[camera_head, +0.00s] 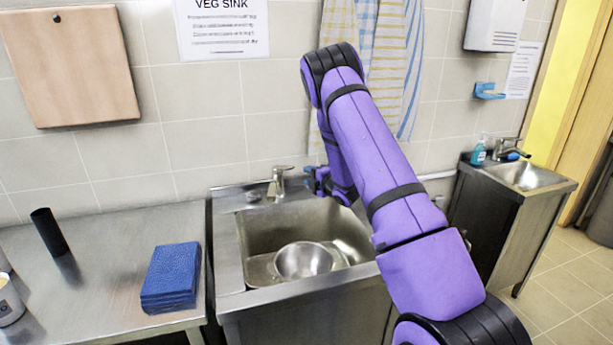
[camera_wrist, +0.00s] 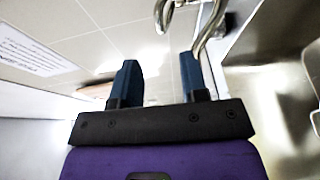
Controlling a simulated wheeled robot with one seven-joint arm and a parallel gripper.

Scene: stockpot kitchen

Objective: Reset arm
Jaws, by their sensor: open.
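My purple arm reaches out over the right side of the steel sink (camera_head: 253,240). My gripper (camera_head: 318,180) is at the back of the sink, to the right of the faucet (camera_head: 279,182), and partly hidden behind my own arm. In the wrist view my gripper (camera_wrist: 160,80) shows two dark blue fingers spread well apart with nothing between them. The curved metal faucet (camera_wrist: 207,35) is beyond the fingertips there, near the right finger. I cannot tell how far it is from the finger.
A metal bowl (camera_head: 303,260) sits in the sink. A blue folded cloth or sponge (camera_head: 171,276) and a black cylinder (camera_head: 49,232) are on the steel counter (camera_head: 105,250) at left. Striped towels (camera_head: 398,60) hang behind my arm. A small hand sink (camera_head: 525,176) stands at right.

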